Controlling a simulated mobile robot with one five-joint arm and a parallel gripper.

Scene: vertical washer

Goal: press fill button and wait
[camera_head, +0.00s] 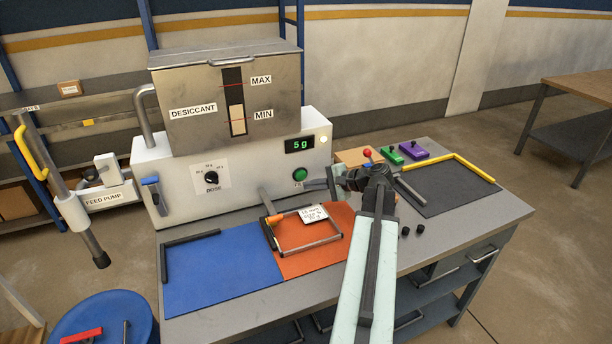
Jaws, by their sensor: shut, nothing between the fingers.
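The white dispensing machine (240,188) stands at the back of the bench with a metal DESICCANT hopper (205,123) on top. Its round green fill button (300,175) is on the lower right of the front, with a partly hidden label below it. The display (299,144) reads 5 g. The hopper's sight window (238,121) shows pale content around the MIN mark. My gripper (313,184) is shut and empty, pointing left, just right of and slightly below the button in the picture. I cannot tell whether it touches the machine's face.
A dose knob (211,177) is left of the button. A frame with a paper tag (313,214) lies on the orange mat (325,259) below the spout. A blue mat (225,275) is left, a dark mat (440,190) right. Small coloured blocks (413,151) sit behind my arm.

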